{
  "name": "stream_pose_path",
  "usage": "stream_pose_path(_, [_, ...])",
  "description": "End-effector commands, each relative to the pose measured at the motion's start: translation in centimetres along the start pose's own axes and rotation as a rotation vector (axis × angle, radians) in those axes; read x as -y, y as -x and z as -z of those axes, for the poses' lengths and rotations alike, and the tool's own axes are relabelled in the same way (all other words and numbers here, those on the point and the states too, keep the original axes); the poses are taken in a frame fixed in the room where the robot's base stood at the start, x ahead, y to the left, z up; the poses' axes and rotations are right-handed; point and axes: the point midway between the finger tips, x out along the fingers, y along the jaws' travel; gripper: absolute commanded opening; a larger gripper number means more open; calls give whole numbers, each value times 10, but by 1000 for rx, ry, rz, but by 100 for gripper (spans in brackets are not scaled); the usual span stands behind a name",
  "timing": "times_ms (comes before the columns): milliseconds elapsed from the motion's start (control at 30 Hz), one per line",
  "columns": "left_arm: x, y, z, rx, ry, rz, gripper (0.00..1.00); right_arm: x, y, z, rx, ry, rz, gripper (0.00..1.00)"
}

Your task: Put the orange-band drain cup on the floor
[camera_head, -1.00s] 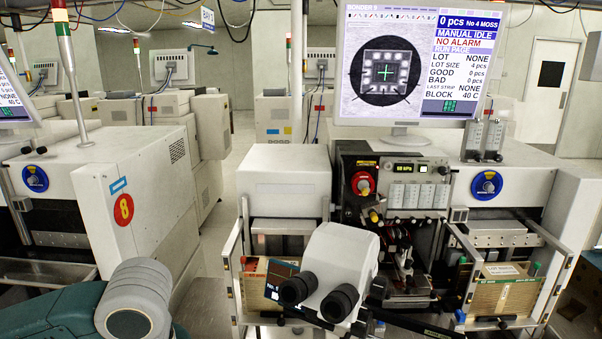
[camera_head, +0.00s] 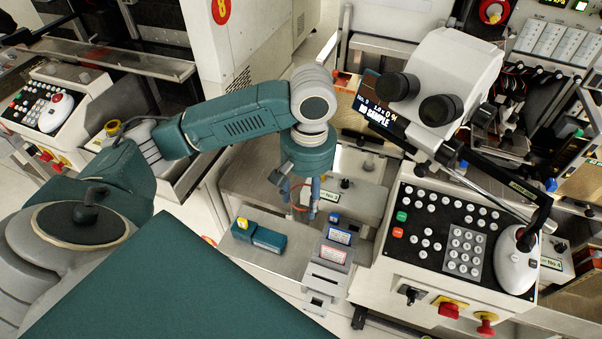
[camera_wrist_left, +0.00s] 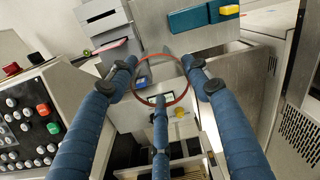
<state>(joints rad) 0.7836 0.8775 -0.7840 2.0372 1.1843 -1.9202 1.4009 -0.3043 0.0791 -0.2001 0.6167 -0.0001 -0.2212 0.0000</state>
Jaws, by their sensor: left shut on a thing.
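My left gripper (camera_head: 302,205) hangs from the left arm over the grey metal shelf, left of the keypad console. In the left wrist view its blue fingers (camera_wrist_left: 160,95) close around a thin reddish-orange ring, the band of a see-through drain cup (camera_wrist_left: 165,104). The cup's clear body is hard to make out. In the head view only a faint reddish arc of the cup (camera_head: 292,198) shows between the fingers. My right gripper is not in view.
A teal box with a yellow-topped part (camera_head: 268,239) and grey label holders (camera_head: 330,255) sit on the shelf near the gripper. The keypad console (camera_head: 430,235) stands to the right, with the microscope (camera_head: 440,75) behind. A grey-white cabinet (camera_head: 235,40) stands behind the arm.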

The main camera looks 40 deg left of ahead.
Motion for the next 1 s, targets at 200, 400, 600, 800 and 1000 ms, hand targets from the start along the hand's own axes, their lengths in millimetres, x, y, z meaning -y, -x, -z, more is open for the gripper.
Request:
stream_pose_path(200, [-1,-61,-1,4,0,4,20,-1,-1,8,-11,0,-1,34])
stream_pose_path(400, [-3,-100,-1,1,-3,1,20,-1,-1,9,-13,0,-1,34])
stream_pose_path(600, [-5,-117,-1,1,-2,0,20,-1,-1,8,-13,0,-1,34])
stream_pose_path(800, [-5,-146,-1,1,-2,1,20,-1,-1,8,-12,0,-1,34])
stream_pose_path(1000, [-6,-153,0,-2,-3,-1,20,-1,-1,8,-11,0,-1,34])
